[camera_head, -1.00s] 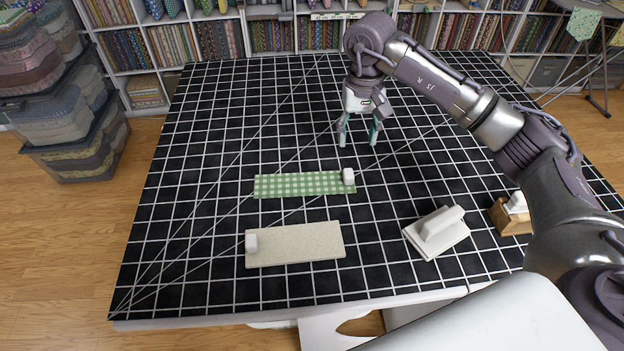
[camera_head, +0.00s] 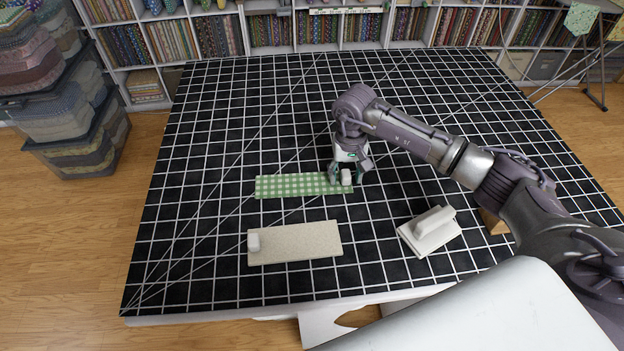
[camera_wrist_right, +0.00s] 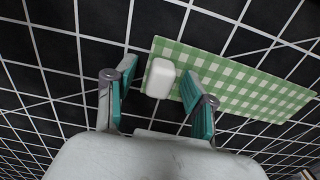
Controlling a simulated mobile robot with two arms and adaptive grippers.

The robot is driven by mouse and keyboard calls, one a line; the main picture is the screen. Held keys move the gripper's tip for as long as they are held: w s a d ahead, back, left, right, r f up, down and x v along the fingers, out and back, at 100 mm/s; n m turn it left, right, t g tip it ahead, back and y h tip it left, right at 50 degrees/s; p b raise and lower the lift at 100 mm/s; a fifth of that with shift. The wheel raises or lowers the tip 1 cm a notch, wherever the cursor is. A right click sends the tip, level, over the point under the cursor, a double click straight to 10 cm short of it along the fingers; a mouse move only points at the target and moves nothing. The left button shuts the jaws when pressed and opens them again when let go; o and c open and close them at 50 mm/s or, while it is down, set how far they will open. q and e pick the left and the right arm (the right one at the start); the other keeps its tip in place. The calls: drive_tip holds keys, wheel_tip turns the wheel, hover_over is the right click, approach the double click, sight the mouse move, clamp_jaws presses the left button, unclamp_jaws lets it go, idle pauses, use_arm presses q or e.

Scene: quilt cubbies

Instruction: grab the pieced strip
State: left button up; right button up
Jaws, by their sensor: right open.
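A green-and-white checked strip (camera_head: 296,186) lies flat on the black gridded table, with a small white block (camera_head: 346,178) at its right end. The strip also shows in the right wrist view (camera_wrist_right: 235,82), with the block (camera_wrist_right: 160,77) near its end. My right gripper (camera_head: 347,175) is over that end, fingers pointing down. In the wrist view the teal-padded fingers (camera_wrist_right: 158,88) are apart, one to each side of the block. I cannot tell whether they touch it. A beige strip (camera_head: 295,245) with a white block at its left end lies nearer. My left gripper is not in view.
A white pad with a handle (camera_head: 428,231) sits on the table at right. A wooden block (camera_head: 492,222) is partly hidden behind my right arm. Fabric shelves (camera_head: 270,30) line the back, and fabric bins (camera_head: 80,150) stand left. The table's left and far areas are clear.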

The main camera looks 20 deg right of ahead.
clamp_jaws()
drive_tip(key=shift+r, duration=0.1)
idle(0.3)
